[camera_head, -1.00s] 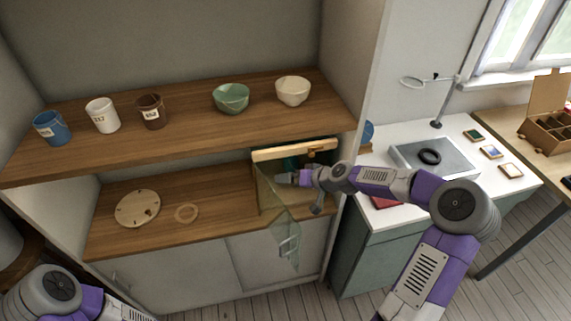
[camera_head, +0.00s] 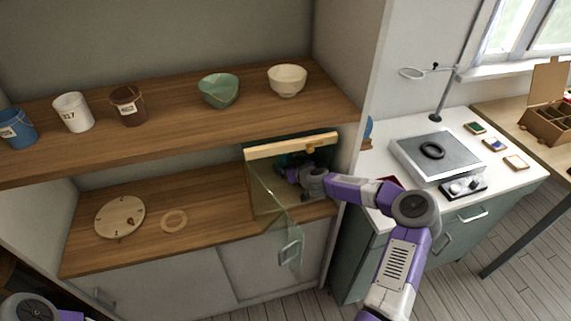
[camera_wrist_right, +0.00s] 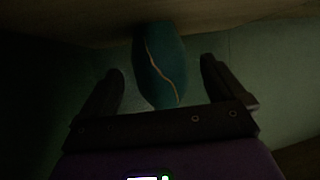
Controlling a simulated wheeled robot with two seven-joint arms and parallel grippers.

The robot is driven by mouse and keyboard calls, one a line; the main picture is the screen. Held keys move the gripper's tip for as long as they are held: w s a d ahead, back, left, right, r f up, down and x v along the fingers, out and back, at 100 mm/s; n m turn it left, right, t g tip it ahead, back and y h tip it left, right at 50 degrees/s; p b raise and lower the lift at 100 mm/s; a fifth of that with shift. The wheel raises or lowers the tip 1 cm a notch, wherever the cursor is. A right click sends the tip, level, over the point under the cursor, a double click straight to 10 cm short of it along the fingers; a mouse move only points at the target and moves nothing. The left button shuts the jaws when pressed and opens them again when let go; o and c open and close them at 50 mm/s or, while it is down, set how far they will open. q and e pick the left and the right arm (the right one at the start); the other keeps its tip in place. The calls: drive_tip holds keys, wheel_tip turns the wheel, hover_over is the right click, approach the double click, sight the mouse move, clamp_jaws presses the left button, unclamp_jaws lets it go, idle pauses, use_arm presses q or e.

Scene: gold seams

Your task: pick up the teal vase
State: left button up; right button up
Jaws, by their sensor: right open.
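The teal vase (camera_wrist_right: 161,62) shows in the right wrist view, dark teal with a thin gold seam running down it. It is dimly lit and lies between the two open fingers of my right gripper (camera_wrist_right: 160,85), with gaps on both sides. In the head view my right gripper (camera_head: 292,174) reaches into a small cabinet (camera_head: 291,146) with a wooden top and an open glass door (camera_head: 278,215). The vase there is mostly hidden by shadow and my arm. Of my left arm only a part shows at the lower left; its gripper is out of view.
A round wooden disc (camera_head: 119,217) and a ring (camera_head: 174,221) lie on the lower shelf.

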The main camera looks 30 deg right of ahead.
drive_tip(key=shift+x, duration=1.45)
drive_tip(key=c, duration=1.2)
